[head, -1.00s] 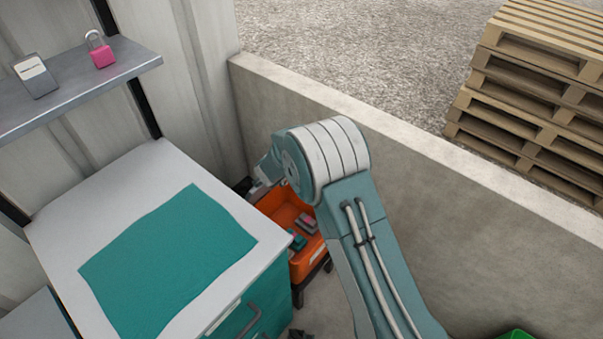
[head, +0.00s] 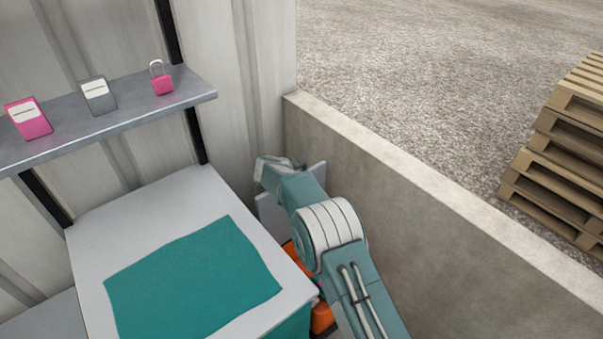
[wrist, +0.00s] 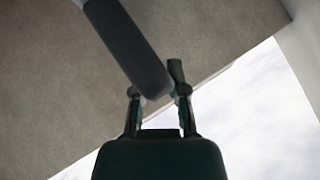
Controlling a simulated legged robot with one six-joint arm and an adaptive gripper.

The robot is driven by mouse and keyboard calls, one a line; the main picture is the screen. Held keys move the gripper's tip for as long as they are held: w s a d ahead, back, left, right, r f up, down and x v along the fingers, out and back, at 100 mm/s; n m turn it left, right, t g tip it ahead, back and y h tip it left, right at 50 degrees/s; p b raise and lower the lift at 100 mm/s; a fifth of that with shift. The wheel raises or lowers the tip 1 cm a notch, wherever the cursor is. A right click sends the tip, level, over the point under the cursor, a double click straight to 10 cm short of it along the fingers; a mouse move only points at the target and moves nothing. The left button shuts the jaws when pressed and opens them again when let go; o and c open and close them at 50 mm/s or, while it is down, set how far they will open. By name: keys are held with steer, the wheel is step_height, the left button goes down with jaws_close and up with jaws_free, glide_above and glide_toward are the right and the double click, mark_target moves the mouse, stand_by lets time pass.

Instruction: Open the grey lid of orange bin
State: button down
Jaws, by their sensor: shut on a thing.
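The orange bin (head: 321,318) is low between the white-topped cabinet and the concrete wall; my arm hides most of it. A light grey panel, which looks like its grey lid (head: 270,217), stands steeply raised behind my arm's end. My gripper (wrist: 158,93) shows in the wrist view, its two fingers closed around the end of a dark grey bar (wrist: 128,45). The bar looks like part of the lid, though I cannot tell which part. In the head view my arm hides the fingertips.
The cabinet (head: 100,235) with a teal mat (head: 190,285) is close on the left. A metal shelf (head: 120,120) with pink and grey items hangs above it. The low concrete wall (head: 420,240) runs along the right. Wooden pallets (head: 560,150) stand beyond it.

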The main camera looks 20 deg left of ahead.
steer(key=shift+w+a, duration=0.75)
steer(key=shift+a, duration=0.15)
steer(key=c, duration=0.6)
jaws_free()
steer(key=shift+c, duration=0.2)
steer(key=shift+s, duration=0.1)
steer(key=v, duration=1.1)
steer(key=shift+s+r, duration=0.2)
